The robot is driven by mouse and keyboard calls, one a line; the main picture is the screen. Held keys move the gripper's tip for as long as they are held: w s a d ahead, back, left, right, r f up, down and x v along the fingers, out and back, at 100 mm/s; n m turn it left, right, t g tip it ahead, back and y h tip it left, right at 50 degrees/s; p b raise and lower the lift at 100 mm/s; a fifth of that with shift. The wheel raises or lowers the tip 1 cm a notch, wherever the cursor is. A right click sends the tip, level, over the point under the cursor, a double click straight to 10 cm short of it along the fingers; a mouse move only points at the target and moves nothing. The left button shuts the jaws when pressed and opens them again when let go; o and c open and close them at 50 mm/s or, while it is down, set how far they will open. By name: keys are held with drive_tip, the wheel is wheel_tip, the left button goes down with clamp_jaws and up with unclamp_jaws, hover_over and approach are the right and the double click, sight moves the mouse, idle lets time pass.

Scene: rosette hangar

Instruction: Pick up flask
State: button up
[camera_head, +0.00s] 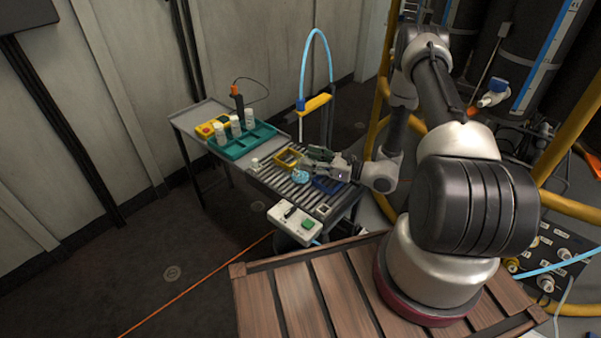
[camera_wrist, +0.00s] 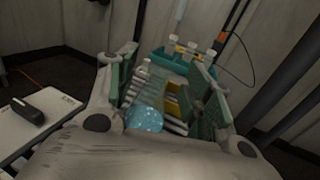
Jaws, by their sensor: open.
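What looks like the flask, a light-blue rounded vessel (camera_head: 301,175), rests on the slatted part of the work table (camera_head: 337,199). In the wrist view the light-blue shape (camera_wrist: 145,119) is low in the picture, close to the palm and left of centre between the fingers. A clear greyish area above it may be its glass body; its outline is hard to tell. My gripper (camera_head: 308,157) is open, with its green-lined fingers (camera_wrist: 167,80) apart on either side of this area. I cannot tell whether either finger touches the vessel.
A teal tray (camera_head: 242,144) with several white bottles stands at the table's far left. A small white-capped bottle (camera_head: 255,164) stands nearby. A white control box (camera_head: 294,220) hangs in front.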

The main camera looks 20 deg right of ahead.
sight(301, 155)
drive_tip(key=x, duration=0.4)
drive_tip(key=shift+w+d+f, duration=0.1)
drive_tip(key=shift+w, duration=0.05)
clamp_jaws()
